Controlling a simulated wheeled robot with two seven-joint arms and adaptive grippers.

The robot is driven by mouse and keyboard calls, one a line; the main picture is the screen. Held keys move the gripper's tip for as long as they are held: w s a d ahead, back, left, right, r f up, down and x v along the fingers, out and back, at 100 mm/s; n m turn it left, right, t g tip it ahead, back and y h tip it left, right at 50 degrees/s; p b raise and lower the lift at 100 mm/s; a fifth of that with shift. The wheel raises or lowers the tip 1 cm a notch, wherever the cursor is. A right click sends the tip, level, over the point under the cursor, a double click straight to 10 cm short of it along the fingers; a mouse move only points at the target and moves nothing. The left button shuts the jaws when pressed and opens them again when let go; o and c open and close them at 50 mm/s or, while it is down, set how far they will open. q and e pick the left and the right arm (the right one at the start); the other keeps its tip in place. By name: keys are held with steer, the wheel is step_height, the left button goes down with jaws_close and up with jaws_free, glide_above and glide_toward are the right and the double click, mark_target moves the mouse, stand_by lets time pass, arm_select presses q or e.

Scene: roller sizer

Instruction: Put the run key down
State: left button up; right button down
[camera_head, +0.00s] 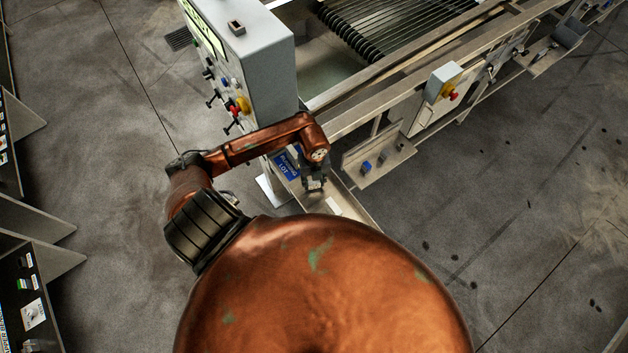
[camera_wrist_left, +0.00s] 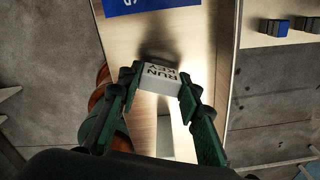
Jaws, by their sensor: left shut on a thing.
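The run key (camera_wrist_left: 159,79) is a small white block with "RUN KEY" in dark letters in the left wrist view. My left gripper (camera_wrist_left: 160,93) is shut on it, with one green finger at each side. In the head view my left gripper (camera_head: 315,184) is over a narrow pale tray (camera_head: 350,213) beside the grey control cabinet, and the key cannot be made out there. The wrist view shows the tray surface (camera_wrist_left: 195,40) below the key. I cannot tell whether the key touches it. My right gripper is not in view.
A blue label (camera_head: 286,164) lies on the tray near the cabinet (camera_head: 268,65), whose knobs and red button face left. A side shelf (camera_head: 378,163) holds small blue and dark blocks. The roller machine (camera_head: 400,35) stands behind. Open floor lies right.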

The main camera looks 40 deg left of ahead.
arm_select(q)
steer(key=shift+f, duration=0.15)
steer(key=o, duration=1)
steer(key=shift+o, duration=0.2)
steer(key=shift+r, duration=0.3)
step_height(320, 180, up, 12)
steer(key=b, duration=0.2)
steer(key=shift+b, duration=0.35)
steer(key=shift+f, duration=0.15)
